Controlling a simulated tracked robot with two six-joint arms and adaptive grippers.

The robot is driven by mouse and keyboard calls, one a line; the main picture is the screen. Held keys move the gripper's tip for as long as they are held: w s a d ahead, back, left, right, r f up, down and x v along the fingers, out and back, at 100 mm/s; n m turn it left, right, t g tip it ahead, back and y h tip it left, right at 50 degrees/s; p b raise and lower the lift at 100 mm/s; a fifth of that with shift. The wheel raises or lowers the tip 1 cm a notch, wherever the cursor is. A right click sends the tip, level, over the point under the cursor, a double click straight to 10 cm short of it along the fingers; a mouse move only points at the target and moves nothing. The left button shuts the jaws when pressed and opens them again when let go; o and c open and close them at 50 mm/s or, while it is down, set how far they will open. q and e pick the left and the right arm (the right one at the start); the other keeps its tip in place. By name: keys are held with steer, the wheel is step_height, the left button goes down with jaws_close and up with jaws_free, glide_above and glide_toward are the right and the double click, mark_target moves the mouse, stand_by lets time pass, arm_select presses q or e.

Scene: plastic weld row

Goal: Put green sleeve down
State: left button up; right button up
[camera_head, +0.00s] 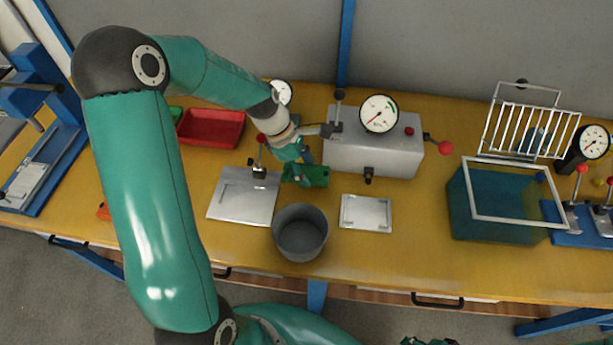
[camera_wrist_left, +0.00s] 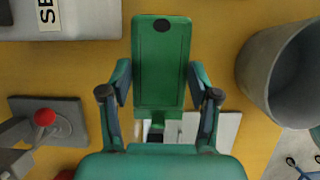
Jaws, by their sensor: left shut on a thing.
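The green sleeve (camera_wrist_left: 160,60) is a flat, long green piece with a dark oval mark near its far end. My left gripper (camera_wrist_left: 160,100) is shut on its near part, one finger on each side. In the head view the sleeve (camera_head: 317,176) shows below my left gripper (camera_head: 299,168), in front of the grey gauge box and above the yellow bench top. I cannot tell whether it touches the bench. The gripper hides part of it in the head view. My right gripper is not in view.
A grey bin (camera_head: 300,236) stands close in front of the sleeve. A metal plate (camera_head: 243,199) lies to its left and a small metal tray (camera_head: 366,213) to its right. A grey gauge box (camera_head: 372,155) stands behind. A red tray (camera_head: 211,129) lies back left.

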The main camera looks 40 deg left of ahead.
arm_select(q)
steer(key=shift+f, duration=1.7)
steer(key=shift+f, duration=0.15)
steer(key=o, duration=1.2)
